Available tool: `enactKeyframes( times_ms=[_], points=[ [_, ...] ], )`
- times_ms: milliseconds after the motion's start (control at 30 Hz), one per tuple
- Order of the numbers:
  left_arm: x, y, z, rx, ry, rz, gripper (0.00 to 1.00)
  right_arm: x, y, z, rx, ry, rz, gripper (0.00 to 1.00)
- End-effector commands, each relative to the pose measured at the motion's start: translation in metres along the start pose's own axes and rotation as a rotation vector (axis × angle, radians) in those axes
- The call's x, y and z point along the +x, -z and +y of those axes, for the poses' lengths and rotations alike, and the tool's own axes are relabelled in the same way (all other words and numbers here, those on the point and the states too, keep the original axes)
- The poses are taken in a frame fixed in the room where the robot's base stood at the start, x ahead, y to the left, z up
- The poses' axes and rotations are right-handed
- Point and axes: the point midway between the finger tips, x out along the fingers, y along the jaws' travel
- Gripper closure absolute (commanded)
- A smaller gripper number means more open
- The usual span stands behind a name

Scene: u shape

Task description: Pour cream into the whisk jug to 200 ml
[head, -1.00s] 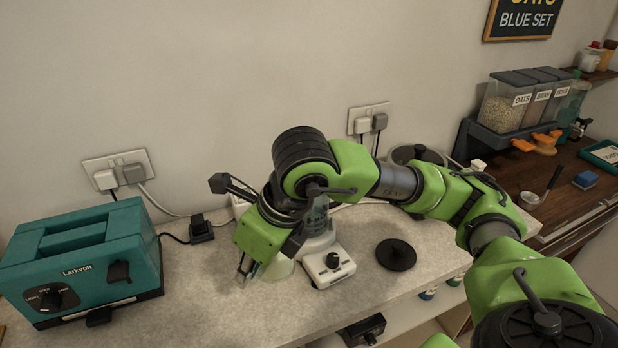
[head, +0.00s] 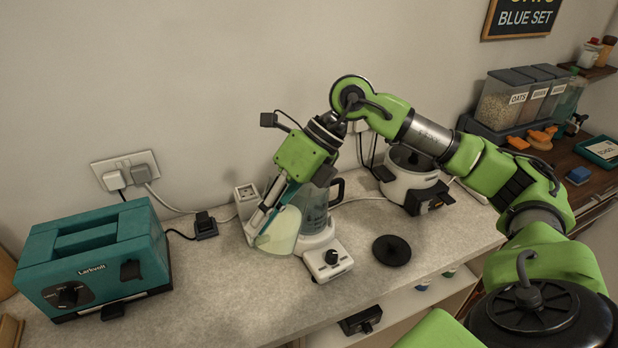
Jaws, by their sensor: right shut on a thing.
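The whisk jug (head: 315,206) is clear with a dark handle and stands upright on its white base (head: 326,259) with a black knob. My right gripper (head: 262,226) is just left of the jug. It is shut on a pale, translucent cream container (head: 281,232), which looks tilted and overlaps the jug's left side in the picture. I cannot tell whether the two touch, and the level in the jug is not readable. A round black lid (head: 391,251) lies on the worktop to the right. My left gripper is not in view.
A teal Larkvolt appliance (head: 97,255) stands on the left of the worktop (head: 222,300). A white pot-like appliance (head: 408,180) stands behind right. Cables and sockets (head: 126,171) run along the wall. The front middle of the worktop is clear.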

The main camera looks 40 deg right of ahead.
Motion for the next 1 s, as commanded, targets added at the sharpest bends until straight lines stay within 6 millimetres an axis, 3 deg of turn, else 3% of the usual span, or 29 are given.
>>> enactKeyframes(
  times_ms=[67,267,1000],
  points=[
    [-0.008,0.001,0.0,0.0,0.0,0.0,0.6,-0.015,-0.007,0.004,0.016,-0.038,-0.008,1.0],
    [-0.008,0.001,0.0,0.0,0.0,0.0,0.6,-0.026,-0.012,0.004,0.051,-0.125,-0.006,1.0],
    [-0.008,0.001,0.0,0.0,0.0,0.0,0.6,-0.035,-0.016,0.003,0.08,-0.199,-0.004,1.0]
  ],
)
